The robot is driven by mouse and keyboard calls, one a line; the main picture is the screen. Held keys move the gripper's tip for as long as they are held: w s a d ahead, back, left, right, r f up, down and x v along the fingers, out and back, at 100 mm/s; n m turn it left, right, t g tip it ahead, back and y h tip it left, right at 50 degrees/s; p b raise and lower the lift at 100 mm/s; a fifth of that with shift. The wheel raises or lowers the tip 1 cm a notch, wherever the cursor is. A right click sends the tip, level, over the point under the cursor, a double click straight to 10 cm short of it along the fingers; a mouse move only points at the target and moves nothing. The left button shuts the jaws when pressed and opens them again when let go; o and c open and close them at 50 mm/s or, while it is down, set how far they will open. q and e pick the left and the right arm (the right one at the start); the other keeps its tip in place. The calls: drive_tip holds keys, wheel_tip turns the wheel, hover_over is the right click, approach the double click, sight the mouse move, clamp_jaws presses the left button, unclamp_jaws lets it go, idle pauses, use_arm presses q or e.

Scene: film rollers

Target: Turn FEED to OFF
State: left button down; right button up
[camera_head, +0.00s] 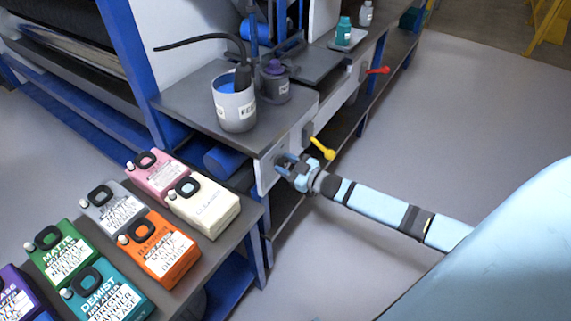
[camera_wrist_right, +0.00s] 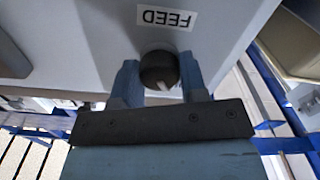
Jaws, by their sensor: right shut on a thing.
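The FEED knob (camera_wrist_right: 159,69) is a round dark knob with a pale mark, on a light grey panel. The FEED label (camera_wrist_right: 164,18) shows upside down beside it in the wrist view. My right gripper (camera_wrist_right: 158,82) has one finger on each side of the knob and is shut on it. In the head view my right gripper (camera_head: 286,165) is at the front panel (camera_head: 268,178) under the grey shelf, and it hides the knob. I cannot read the knob's setting. My left gripper is not in view.
A yellow lever (camera_head: 322,149) sticks out just right of my gripper, and a red lever (camera_head: 377,71) is farther back. A cup with blue liquid (camera_head: 234,105) stands on the shelf above. Open floor lies right.

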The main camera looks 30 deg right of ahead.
drive_tip(key=o, duration=0.9)
use_arm(q)
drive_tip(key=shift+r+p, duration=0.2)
drive_tip(key=shift+p, duration=0.55)
use_arm(e)
drive_tip(key=shift+v, duration=6.95)
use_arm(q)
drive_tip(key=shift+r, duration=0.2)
